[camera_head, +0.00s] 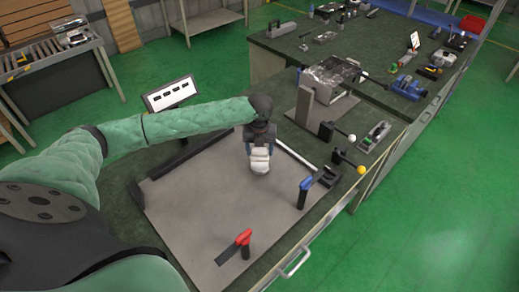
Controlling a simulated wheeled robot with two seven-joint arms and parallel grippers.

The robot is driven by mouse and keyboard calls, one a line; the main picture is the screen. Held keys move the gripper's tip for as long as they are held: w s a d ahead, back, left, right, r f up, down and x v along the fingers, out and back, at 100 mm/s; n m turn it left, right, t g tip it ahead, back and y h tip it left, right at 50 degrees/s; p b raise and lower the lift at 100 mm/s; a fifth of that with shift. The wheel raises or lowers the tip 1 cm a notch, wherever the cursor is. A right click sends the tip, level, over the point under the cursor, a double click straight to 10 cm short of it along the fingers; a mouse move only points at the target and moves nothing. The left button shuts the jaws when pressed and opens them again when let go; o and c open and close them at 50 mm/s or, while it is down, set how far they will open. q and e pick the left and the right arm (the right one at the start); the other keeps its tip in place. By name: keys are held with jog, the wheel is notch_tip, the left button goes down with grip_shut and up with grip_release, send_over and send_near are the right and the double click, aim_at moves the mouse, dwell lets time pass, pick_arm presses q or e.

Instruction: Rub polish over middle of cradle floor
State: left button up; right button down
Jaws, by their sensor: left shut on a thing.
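My left gripper (259,146) is shut on a whitish, rounded, pad-like thing (259,162) that hangs below its jaws. It is over the upper part of a flat grey plate (195,205) with a dark rail along its far and left sides. I cannot tell whether the pad touches the plate. A shiny metal trough (330,72) between grey upright supports stands further back to the right, apart from the gripper; it may be the cradle. Its floor is hard to make out at this size. My right gripper is not in view.
A blue-handled tool (305,190) and a red-handled tool (243,238) stand on the plate's right and front parts. A white panel (170,94) stands behind my left arm. Knobbed levers (345,160) line the bench's right edge. The plate's middle is clear.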

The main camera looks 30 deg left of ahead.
pick_arm(q)
jog(key=shift+r, duration=0.3)
jog(key=shift+r+p, duration=0.4)
jog(key=shift+p, duration=0.15)
jog(key=shift+r+p, duration=0.6)
jog(key=shift+r, duration=0.15)
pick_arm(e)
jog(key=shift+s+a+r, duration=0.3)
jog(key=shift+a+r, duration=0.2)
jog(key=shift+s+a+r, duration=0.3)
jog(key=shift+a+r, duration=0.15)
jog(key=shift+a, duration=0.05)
